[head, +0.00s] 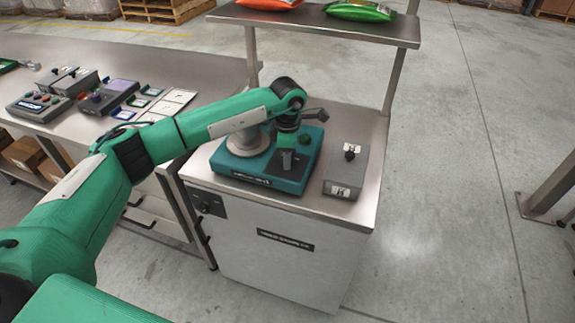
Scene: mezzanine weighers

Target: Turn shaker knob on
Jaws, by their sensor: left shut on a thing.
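A teal shaker unit (272,179) sits on the steel top of a cabinet, with a pale round part (246,146) on its left side. My left arm reaches in from the left over it. My left gripper (287,164) points down at the right part of the unit's top. It is shut on what appears to be the shaker knob, which the fingers and wrist hide. I cannot tell which way the knob is turned. My right gripper is not in view.
A raised shelf (310,24) carries red and green bags. A left bench (90,45) holds control boxes and cards.

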